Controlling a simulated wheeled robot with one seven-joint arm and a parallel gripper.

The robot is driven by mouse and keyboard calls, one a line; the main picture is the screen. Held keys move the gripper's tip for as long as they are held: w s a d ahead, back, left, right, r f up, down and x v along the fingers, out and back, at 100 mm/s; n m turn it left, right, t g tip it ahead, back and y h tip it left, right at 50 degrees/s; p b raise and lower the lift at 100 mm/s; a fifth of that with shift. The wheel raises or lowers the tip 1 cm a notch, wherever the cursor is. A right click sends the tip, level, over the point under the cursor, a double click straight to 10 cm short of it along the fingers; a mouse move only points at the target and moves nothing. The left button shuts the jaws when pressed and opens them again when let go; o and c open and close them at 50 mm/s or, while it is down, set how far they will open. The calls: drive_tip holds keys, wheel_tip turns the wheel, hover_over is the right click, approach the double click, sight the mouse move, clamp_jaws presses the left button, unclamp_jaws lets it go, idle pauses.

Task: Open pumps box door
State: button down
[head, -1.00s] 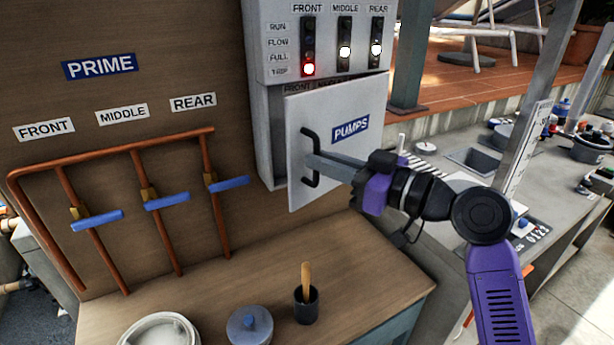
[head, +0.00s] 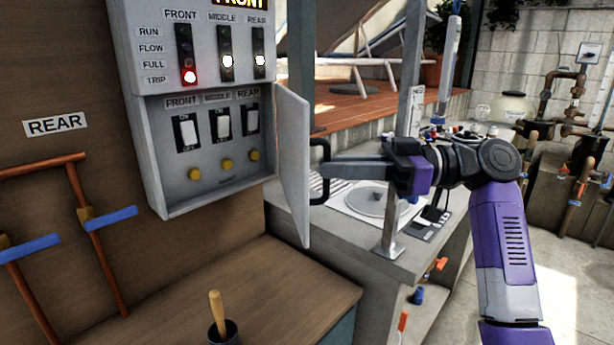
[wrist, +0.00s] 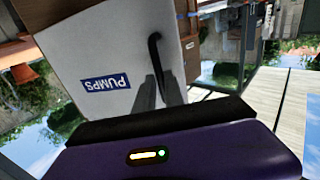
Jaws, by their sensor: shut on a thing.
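The pumps box (head: 165,160) is a grey metal cabinet on the brown board in the head view. Its door (head: 293,165) is hinged on the right and stands swung well out, seen nearly edge-on. Inside are several white switches (head: 222,124) and yellow buttons (head: 227,165). My gripper (head: 325,168) is shut on the black door handle (head: 320,170), to the right of the door. In the wrist view the door's white face shows its blue PUMPS label (wrist: 106,82) upside down, and the handle (wrist: 156,50) runs to my fingers.
A wooden counter (head: 290,275) lies below the box, with a dark cup holding a wooden-handled tool (head: 217,310). Copper pipes with blue levers (head: 110,216) are at left. A grey post (head: 408,150) and a cluttered grey worktop (head: 345,240) stand behind my arm.

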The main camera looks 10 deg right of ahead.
drive_tip(key=shift+w+d+r, duration=0.1)
drive_tip(key=shift+w+d, duration=0.25)
drive_tip(key=shift+d, duration=0.25)
drive_tip(key=shift+w+d, duration=0.3)
drive_tip(key=shift+d, duration=0.3)
drive_tip(key=c, duration=1.5)
unclamp_jaws()
drive_tip(key=shift+w+a, duration=0.1)
drive_tip(key=shift+w, duration=0.05)
drive_tip(key=shift+v, duration=3.95)
